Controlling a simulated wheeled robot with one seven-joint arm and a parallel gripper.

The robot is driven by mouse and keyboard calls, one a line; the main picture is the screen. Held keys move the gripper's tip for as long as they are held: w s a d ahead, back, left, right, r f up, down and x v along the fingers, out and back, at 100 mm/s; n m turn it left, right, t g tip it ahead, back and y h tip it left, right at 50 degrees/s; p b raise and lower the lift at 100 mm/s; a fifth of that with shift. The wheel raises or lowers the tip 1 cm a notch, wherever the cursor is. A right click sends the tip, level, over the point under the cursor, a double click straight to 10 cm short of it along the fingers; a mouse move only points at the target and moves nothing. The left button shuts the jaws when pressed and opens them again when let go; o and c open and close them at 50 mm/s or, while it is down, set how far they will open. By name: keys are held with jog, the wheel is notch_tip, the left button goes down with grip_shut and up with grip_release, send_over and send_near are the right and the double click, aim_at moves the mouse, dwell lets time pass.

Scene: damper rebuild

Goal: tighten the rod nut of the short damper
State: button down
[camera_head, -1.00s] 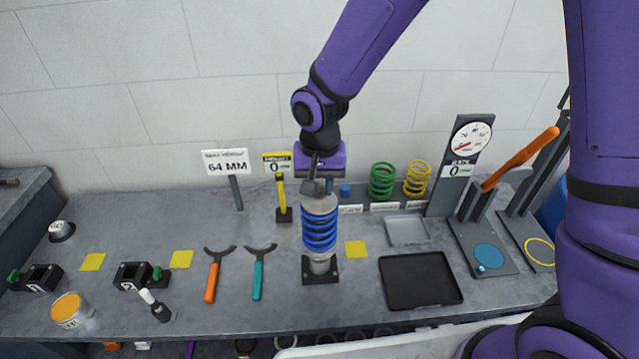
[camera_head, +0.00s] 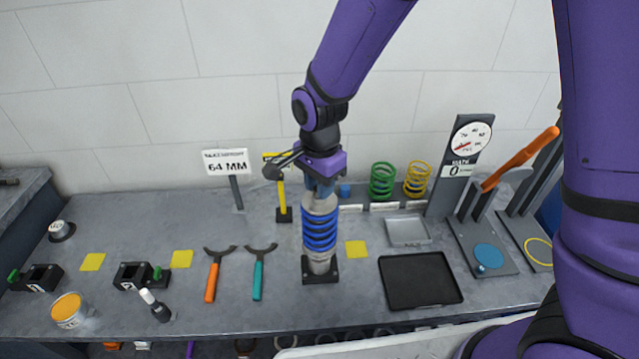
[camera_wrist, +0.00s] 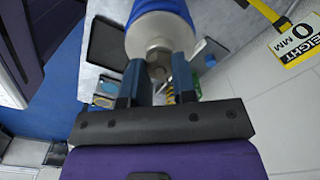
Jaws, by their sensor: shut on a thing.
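The short damper (camera_head: 319,258) stands upright in a black base on the bench, with a blue spring (camera_head: 319,232) around its grey body. My gripper (camera_head: 321,190) is directly above it, pointing down at the top. In the wrist view, the rod nut (camera_wrist: 158,71) is a small grey hex at the end of the damper's light grey top (camera_wrist: 156,40). The two blue fingers of my gripper (camera_wrist: 158,80) are shut on it from both sides. In the head view my gripper hides the nut.
A yellow height gauge (camera_head: 282,195) stands close behind left of the damper. Green (camera_head: 382,181) and yellow (camera_head: 417,180) springs stand back right. A black tray (camera_head: 420,282) lies right. Orange-handled (camera_head: 212,280) and teal-handled (camera_head: 258,278) tools lie left.

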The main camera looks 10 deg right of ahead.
jog(key=shift+m, duration=0.7)
jog(key=c, duration=0.6)
grip_release()
jog(key=n, duration=0.4)
jog(key=shift+n, duration=0.3)
jog(key=n, duration=0.4)
jog(key=shift+n, duration=0.3)
